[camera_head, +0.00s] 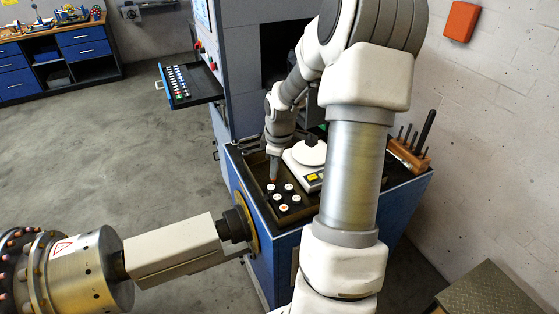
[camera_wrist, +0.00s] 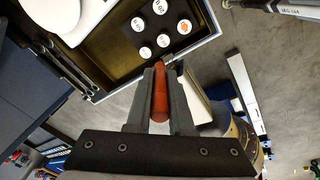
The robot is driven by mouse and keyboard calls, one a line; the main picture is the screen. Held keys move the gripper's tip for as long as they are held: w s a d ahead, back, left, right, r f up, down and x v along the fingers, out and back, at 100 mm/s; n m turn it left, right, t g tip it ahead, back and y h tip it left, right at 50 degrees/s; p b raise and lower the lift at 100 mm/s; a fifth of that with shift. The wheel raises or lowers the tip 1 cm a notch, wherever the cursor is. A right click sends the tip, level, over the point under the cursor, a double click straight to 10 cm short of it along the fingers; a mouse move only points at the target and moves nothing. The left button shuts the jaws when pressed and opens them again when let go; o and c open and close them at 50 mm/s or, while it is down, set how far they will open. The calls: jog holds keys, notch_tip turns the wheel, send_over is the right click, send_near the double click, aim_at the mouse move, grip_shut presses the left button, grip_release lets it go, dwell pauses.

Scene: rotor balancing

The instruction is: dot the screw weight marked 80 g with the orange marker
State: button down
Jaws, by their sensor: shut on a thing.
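My gripper (camera_wrist: 160,78) is shut on the orange marker (camera_wrist: 160,98), whose far end points toward the tray of weights. Several dark screw weights with white round tops stand in a dark block in the tray. One top (camera_wrist: 184,27) bears an orange mark. The other tops, such as the far one (camera_wrist: 159,7), the left one (camera_wrist: 137,23) and the near ones (camera_wrist: 163,40) (camera_wrist: 145,52), show small dark print. I cannot read 80 g on any for sure. In the head view, my gripper (camera_head: 274,178) is just above the back-left weights, seemingly apart from them.
The tray's metal rim (camera_wrist: 205,42) lies just beyond the marker. A white scale (camera_head: 307,160) stands right of the weights. A wooden tool holder (camera_head: 408,157) is at the bench's right end. A drawer of small parts (camera_head: 182,82) stands open on the left.

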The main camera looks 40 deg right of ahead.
jog(key=f+b, duration=0.3)
jog(key=d+f+b, duration=0.1)
jog(key=f, duration=0.1)
jog(key=shift+s+d+f, duration=0.1)
jog(key=shift+s, duration=0.15)
dwell(0.7)
jog(key=shift+s+f+b, duration=0.1)
jog(key=shift+f+b, duration=0.4)
jog(key=shift+f, duration=0.35)
dwell(2.0)
notch_tip(320, 180, up, 7)
jog(key=p, duration=0.5)
dwell(0.4)
dwell(0.4)
